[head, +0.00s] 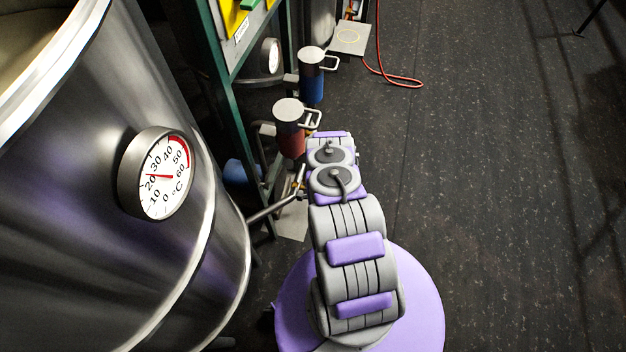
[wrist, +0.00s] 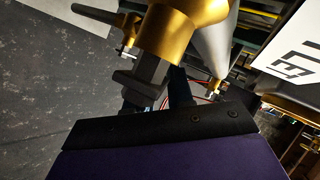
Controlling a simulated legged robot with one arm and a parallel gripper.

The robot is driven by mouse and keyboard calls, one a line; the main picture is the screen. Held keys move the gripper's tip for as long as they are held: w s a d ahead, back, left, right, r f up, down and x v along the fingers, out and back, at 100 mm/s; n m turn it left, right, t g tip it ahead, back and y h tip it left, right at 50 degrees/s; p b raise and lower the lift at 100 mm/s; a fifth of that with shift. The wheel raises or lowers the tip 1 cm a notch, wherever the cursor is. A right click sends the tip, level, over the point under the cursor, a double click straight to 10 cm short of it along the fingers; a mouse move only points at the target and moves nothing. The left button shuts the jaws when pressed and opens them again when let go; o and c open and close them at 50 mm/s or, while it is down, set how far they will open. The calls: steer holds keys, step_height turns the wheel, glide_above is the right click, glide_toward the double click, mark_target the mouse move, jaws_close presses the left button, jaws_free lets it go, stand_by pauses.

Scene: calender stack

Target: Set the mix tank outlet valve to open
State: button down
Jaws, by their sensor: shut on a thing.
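The steel mix tank (head: 90,170) fills the left of the head view. Its outlet pipe (head: 268,210) runs low to the right, to the small brass outlet valve (head: 299,182) beside my arm. In the wrist view the brass valve body (wrist: 190,28) is close, at the top centre. My gripper (wrist: 160,88) is right against it, its dark fingers just below the brass. The fingers are shut on the valve's handle, which they mostly hide. The handle's exact angle cannot be told. In the head view my arm hides the gripper.
A round temperature gauge (head: 160,174) sits on the tank. Beyond the valve stand a red-bodied cylinder (head: 290,130) and a blue-bodied cylinder (head: 311,80) with pale handles, beside a green frame (head: 222,80). A red hose (head: 385,75) lies farther back. The dark floor (head: 480,180) at right is clear.

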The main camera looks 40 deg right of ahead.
steer(key=shift+s+f, duration=0.1)
steer(key=shift+s, duration=0.05)
steer(key=c, duration=1.1)
jaws_free()
steer(key=p+v, duration=0.6)
steer(key=v, duration=1.1)
